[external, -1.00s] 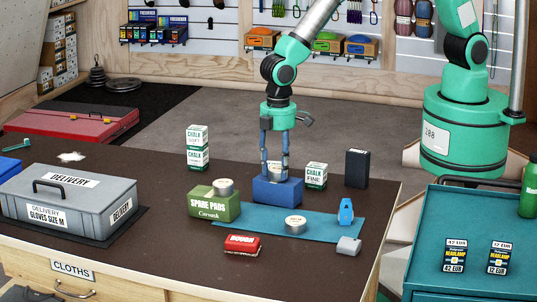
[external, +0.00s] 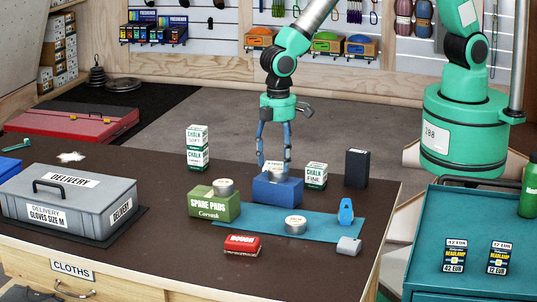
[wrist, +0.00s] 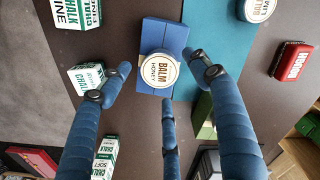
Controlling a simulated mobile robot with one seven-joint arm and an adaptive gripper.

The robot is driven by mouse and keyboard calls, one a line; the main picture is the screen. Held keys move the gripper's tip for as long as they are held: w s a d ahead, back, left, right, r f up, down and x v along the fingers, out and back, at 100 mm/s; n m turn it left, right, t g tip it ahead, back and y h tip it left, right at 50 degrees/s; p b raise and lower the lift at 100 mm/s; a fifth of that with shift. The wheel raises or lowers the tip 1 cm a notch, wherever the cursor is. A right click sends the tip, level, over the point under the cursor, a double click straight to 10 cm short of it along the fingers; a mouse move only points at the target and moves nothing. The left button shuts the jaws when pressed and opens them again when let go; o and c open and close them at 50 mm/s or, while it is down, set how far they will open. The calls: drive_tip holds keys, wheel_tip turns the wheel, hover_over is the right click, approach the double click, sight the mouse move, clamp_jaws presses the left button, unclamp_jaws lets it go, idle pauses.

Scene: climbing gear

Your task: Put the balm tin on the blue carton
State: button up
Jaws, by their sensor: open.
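The balm tin (wrist: 158,72), round with a white lid reading BALM HONEY, rests on top of the blue carton (wrist: 153,34) in the wrist view. In the external view the tin (external: 275,168) sits upright on the blue carton (external: 278,191), partly hidden by my fingers. My gripper (external: 274,161) is open above the carton, its blue fingers spread around the tin. The wrist view shows gaps between the fingertips and the tin.
A green spare pads carton (external: 213,206) with another tin (external: 223,186) on it stands left. A third tin (external: 295,225) is on the blue mat (external: 333,224). Chalk boxes (external: 316,176) and a black box (external: 357,168) stand nearby.

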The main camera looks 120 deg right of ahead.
wheel_tip(320, 180, up, 10)
drive_tip(key=shift+f+p, duration=0.25)
drive_tip(key=shift+p, duration=0.05)
drive_tip(key=shift+r, duration=0.1)
idle(0.6)
wheel_tip(320, 180, up, 14)
drive_tip(key=r+t, duration=0.1)
hover_over(278, 169)
drive_tip(key=s, duration=0.7)
drive_tip(key=s+r+t, duration=0.2)
drive_tip(key=s+r, duration=0.8)
drive_tip(key=r, duration=0.1)
drive_tip(key=s+r+t, duration=0.1)
drive_tip(key=s+r, duration=0.2)
drive_tip(key=s, duration=1)
drive_tip(key=s+r+t, duration=0.1)
drive_tip(key=s+r, duration=0.2)
drive_tip(key=s, duration=1)
drive_tip(key=shift+a+t, duration=0.2)
drive_tip(key=shift+t, duration=0.1)
